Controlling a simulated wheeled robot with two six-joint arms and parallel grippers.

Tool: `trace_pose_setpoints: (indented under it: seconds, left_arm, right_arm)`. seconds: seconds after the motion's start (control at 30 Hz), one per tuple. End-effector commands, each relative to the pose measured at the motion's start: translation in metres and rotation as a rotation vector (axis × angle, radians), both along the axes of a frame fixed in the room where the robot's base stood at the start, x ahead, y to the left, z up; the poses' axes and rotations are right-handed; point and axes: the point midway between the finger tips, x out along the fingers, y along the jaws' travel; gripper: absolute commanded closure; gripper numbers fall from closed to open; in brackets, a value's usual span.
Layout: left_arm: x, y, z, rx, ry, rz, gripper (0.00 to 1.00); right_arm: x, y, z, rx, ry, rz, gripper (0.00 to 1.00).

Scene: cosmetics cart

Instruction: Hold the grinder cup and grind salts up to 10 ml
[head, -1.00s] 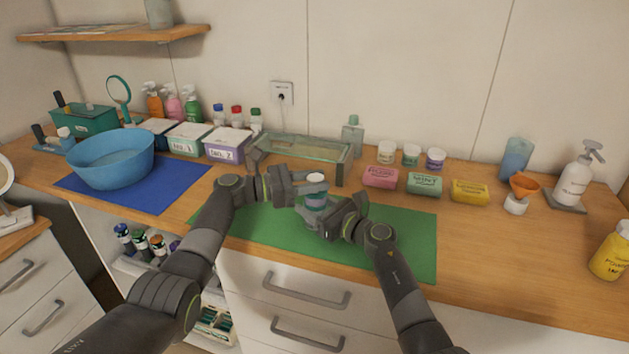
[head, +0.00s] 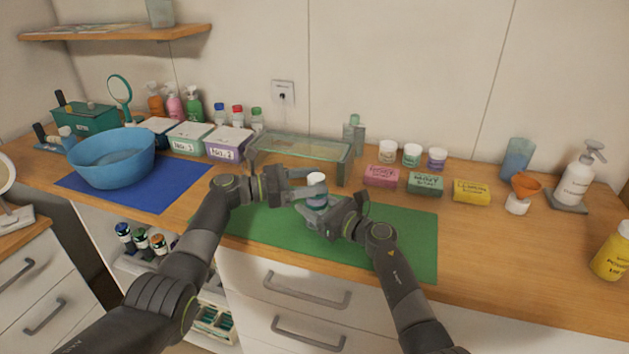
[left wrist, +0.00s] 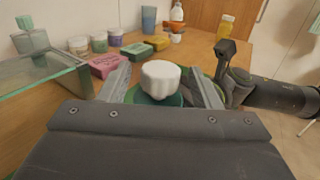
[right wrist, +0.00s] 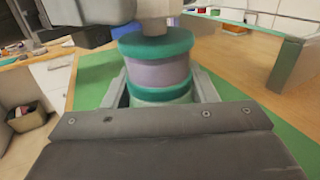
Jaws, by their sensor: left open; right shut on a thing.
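The grinder cup (head: 317,199) stands upright over the green mat (head: 400,232), with a white knob on top and a grey body with teal bands. The right wrist view shows its banded body (right wrist: 158,73) between the fingers of my right gripper (right wrist: 162,92), which is shut on its lower part. My left gripper (left wrist: 162,84) is open, with its fingers on either side of the white knob (left wrist: 160,78). The fingers look apart from the knob in the left wrist view. Any salt level inside the cup cannot be made out.
A glass case (head: 300,150) stands behind the mat. Pink (head: 380,175), green (head: 425,183) and yellow (head: 471,191) soap blocks sit to the right. A blue bowl (head: 110,160) stands on a blue mat at the left. The green mat's right part is clear.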

Motion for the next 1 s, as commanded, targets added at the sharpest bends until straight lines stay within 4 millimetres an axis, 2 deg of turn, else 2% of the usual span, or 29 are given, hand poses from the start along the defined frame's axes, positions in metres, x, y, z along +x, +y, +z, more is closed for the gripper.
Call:
trace_pose_setpoints:
  seconds: [0.3, 0.5, 0.7, 1.0]
  left_arm:
    - [-0.015, 0.066, -0.002, 0.004, 0.000, 0.004, 0.43]
    - [-0.023, 0.096, -0.002, 0.004, 0.002, 0.003, 0.43]
    - [-0.026, 0.107, -0.002, 0.001, 0.003, 0.001, 0.43]
    - [-0.026, 0.107, -0.002, 0.003, 0.000, 0.001, 0.43]
  right_arm:
    - [0.000, 0.000, 0.000, 0.000, 0.000, -0.001, 0.75]
    - [0.000, 0.000, 0.000, 0.000, 0.000, 0.000, 0.75]
    - [0.000, 0.000, 0.000, 0.000, 0.000, 0.000, 0.75]
    - [0.000, 0.000, 0.000, 0.000, 0.000, -0.001, 0.75]
